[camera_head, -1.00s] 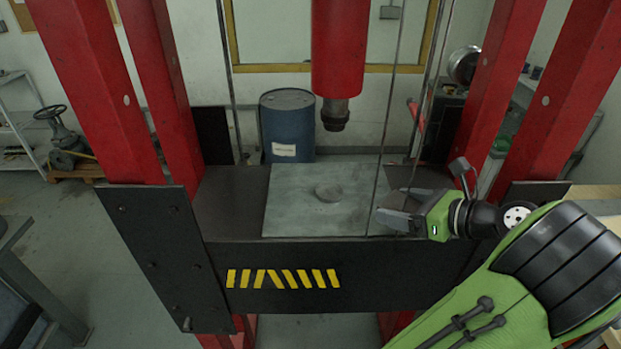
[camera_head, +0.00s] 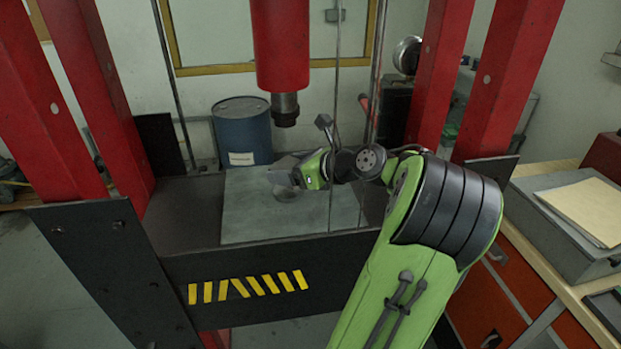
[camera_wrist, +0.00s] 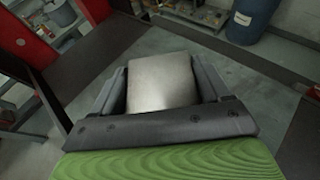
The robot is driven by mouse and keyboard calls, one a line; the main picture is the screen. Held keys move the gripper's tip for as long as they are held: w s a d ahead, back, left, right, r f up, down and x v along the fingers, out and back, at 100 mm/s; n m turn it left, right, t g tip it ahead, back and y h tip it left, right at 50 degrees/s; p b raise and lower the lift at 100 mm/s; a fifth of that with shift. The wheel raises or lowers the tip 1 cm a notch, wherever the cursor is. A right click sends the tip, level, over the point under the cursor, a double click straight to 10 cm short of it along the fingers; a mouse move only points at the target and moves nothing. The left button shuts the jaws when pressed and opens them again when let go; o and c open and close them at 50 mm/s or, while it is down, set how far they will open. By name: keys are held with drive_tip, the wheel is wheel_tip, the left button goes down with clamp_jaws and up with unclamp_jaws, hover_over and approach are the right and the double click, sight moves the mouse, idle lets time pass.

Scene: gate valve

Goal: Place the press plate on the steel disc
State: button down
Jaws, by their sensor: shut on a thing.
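My gripper (camera_head: 284,176) is shut on the press plate (camera_wrist: 160,82), a flat, shiny grey metal piece between the two fingers in the wrist view. In the head view the plate is hard to tell from the grey fingers. The steel disc (camera_head: 289,194) lies flat on the grey bed plate (camera_head: 290,224) of the press. My gripper is over or just behind the disc in the head view; the gap between them cannot be judged. In the wrist view the disc does not show.
The red press ram (camera_head: 281,45) hangs above the bed, close behind my gripper in the picture. Thin vertical rods (camera_head: 336,90) and red posts (camera_head: 437,75) flank the bed. A blue barrel (camera_head: 242,134) stands behind. A workbench with a grey case (camera_head: 565,235) is at right.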

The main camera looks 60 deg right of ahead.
drive_tip(key=shift+w+r, duration=0.15)
drive_tip(key=shift+w, duration=0.35)
drive_tip(key=shift+w+f+b, duration=0.1)
drive_tip(key=shift+f+b, duration=0.7)
drive_tip(key=shift+f, duration=0.95)
drive_tip(key=shift+f, duration=0.1)
unclamp_jaws()
drive_tip(key=p+v, duration=0.3)
drive_tip(key=v, duration=0.9)
